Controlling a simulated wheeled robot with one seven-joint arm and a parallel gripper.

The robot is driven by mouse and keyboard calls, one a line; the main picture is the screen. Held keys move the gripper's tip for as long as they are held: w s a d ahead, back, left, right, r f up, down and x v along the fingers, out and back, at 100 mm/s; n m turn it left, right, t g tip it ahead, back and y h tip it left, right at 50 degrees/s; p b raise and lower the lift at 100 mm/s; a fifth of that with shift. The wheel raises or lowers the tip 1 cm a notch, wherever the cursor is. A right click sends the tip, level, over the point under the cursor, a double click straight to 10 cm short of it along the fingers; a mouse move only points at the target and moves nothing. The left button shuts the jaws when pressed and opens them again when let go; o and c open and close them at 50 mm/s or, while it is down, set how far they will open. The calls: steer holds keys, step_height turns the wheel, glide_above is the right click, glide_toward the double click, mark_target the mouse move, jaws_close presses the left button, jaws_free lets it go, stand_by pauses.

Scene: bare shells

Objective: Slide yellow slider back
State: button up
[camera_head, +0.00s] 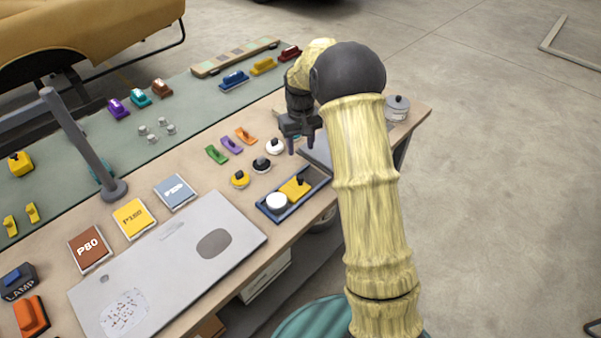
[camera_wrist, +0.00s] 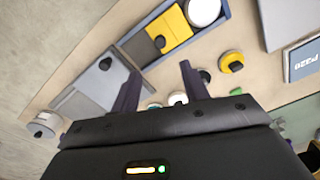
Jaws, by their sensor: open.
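A yellow slider (camera_head: 295,188) with a black knob sits in a blue tray (camera_head: 268,212) near the bench's front edge, beside a round white piece (camera_head: 277,202). In the wrist view the yellow slider (camera_wrist: 168,33) and its knob lie above my fingers, with the white piece (camera_wrist: 202,11) at its right. My gripper (camera_head: 300,149) is open and empty, pointing down over the bench behind the tray. In the wrist view my gripper (camera_wrist: 158,82) has its fingers apart, clear of the slider. Another yellow block (camera_head: 263,66) stands at the far back.
A grey panel (camera_wrist: 92,82) with a dark knob adjoins the tray. Round knobs, yellow (camera_head: 239,179), black (camera_head: 261,164) and white (camera_head: 275,147), stand left of my gripper. A grey pot (camera_head: 398,108) stands at the bench's right end. My arm hides part of the bench.

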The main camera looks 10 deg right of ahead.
mark_target(301, 176)
step_height(301, 176, down, 13)
steer(key=shift+r+p, duration=0.1)
steer(key=shift+p, duration=1.05)
jaws_close()
